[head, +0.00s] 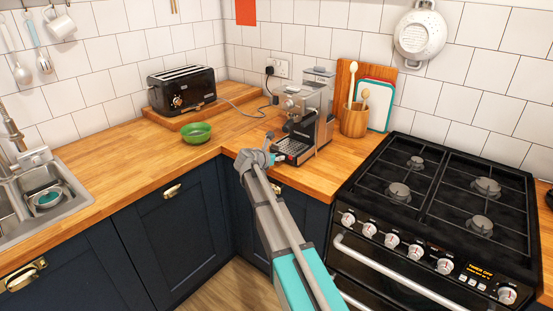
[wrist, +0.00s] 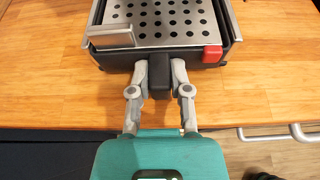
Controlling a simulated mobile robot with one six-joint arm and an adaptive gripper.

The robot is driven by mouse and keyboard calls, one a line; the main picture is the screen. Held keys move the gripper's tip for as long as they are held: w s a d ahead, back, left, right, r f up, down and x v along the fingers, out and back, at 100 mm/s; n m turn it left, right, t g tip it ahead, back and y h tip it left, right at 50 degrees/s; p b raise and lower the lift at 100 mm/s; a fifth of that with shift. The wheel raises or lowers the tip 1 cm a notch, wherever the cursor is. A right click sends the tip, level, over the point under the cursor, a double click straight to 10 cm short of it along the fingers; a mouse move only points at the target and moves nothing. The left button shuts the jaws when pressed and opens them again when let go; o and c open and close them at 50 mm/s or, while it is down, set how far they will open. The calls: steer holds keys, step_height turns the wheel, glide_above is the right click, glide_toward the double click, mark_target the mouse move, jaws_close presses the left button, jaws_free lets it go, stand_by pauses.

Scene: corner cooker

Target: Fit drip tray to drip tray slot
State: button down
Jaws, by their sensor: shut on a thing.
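The drip tray (wrist: 165,38) has a perforated metal top and a dark front with a black grip tab (wrist: 160,82). My gripper (wrist: 160,72) is shut on this tab, one grey finger on each side. In the head view my gripper (head: 270,156) is at the front of the coffee machine (head: 309,112), low over the worktop edge. The tray (head: 292,149) shows there at the machine's base, partly behind my gripper. The drip tray slot is not clearly visible; I cannot tell how deep the tray sits in it.
A red piece (wrist: 212,54) and a metal bar (wrist: 110,36) are at the tray's front corners. A wooden utensil pot (head: 354,121) and the cooker (head: 440,200) are right. The worktop in front is clear.

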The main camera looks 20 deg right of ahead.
steer(key=shift+w+d, duration=0.4)
steer(key=shift+d, duration=0.1)
steer(key=shift+c, duration=2.4)
jaws_free()
steer(key=shift+s+a, duration=0.1)
steer(key=s+a, duration=1.1)
steer(key=a, duration=0.4)
steer(key=shift+s, duration=0.15)
